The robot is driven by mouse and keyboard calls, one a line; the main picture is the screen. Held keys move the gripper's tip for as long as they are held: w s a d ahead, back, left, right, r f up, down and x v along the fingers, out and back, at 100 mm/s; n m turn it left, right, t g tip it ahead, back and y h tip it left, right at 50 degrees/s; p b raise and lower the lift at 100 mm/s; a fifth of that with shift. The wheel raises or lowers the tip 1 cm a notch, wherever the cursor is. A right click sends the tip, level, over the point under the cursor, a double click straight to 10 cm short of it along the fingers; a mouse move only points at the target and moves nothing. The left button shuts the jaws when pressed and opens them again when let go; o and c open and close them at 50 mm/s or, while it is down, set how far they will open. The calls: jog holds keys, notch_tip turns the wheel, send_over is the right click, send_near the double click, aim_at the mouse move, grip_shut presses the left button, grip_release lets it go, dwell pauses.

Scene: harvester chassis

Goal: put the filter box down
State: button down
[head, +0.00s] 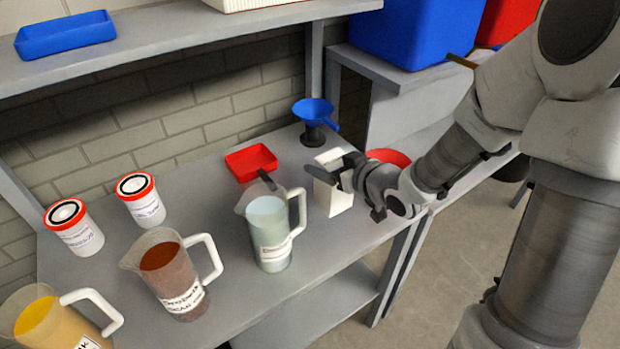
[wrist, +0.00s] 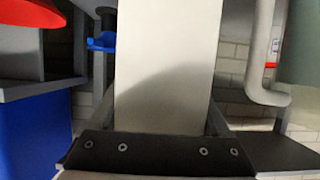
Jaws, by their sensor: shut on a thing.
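The filter box (head: 334,195) is a plain white upright carton near the right front edge of the grey table (head: 225,210). My gripper (head: 342,172) is shut on its upper part, with a dark finger across the near face. In the wrist view the white box (wrist: 167,65) fills the middle, between the fingers. The box looks upright. I cannot tell whether its base touches the table or hangs just above it.
A jug of pale liquid (head: 268,235) stands just left of the box. A red tray (head: 250,162) and a blue funnel on a dark stand (head: 313,115) are behind. A brown-filled jug (head: 172,275), a yellow-filled jug (head: 45,325) and two white tubs (head: 140,200) stand further left.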

jog(key=w+a+f+b, duration=0.1)
jog(key=w+a+f, duration=0.2)
jog(key=w+f, duration=0.2)
jog(key=shift+f, duration=1.15)
jog(key=shift+f, duration=0.1)
jog(key=shift+f+b, duration=0.15)
jog(key=shift+b, duration=0.25)
grip_release()
jog(key=shift+r, duration=0.2)
